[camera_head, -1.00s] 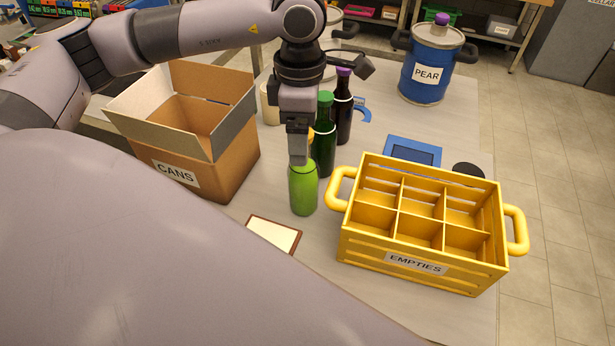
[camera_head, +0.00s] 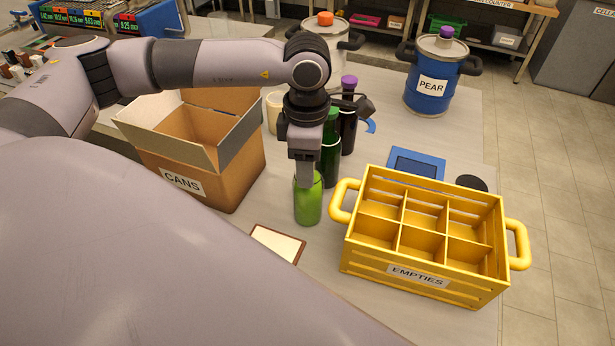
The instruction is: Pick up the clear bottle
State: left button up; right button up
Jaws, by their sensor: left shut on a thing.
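A light green see-through bottle (camera_head: 308,204) stands upright on the table, between the cardboard box and the yellow crate. My left gripper (camera_head: 306,178) points down from above and is shut on the bottle's upper part, hiding its neck and top. The bottle's base appears to be on the table. I see no colourless bottle. A dark green bottle (camera_head: 330,162) and a darker bottle with a purple cap (camera_head: 349,83) stand just behind, partly covered by my gripper. My right gripper is not in view.
A yellow six-compartment crate marked EMPTIES (camera_head: 418,276) stands empty at right. An open box marked CANS (camera_head: 225,178) is at left. A brown-edged card (camera_head: 277,243) lies in front. A blue tablet (camera_head: 416,163), black disc (camera_head: 471,184) and blue PEAR keg (camera_head: 432,85) are farther back.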

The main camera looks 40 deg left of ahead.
pick_arm(q)
notch_tip(320, 180, up, 18)
jog(key=shift+r+b, duration=0.15)
jog(key=shift+b, duration=0.35)
grip_shut()
jog(key=shift+r, duration=0.85)
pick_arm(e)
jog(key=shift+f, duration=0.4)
pick_arm(q)
jog(key=shift+d+f, duration=0.1)
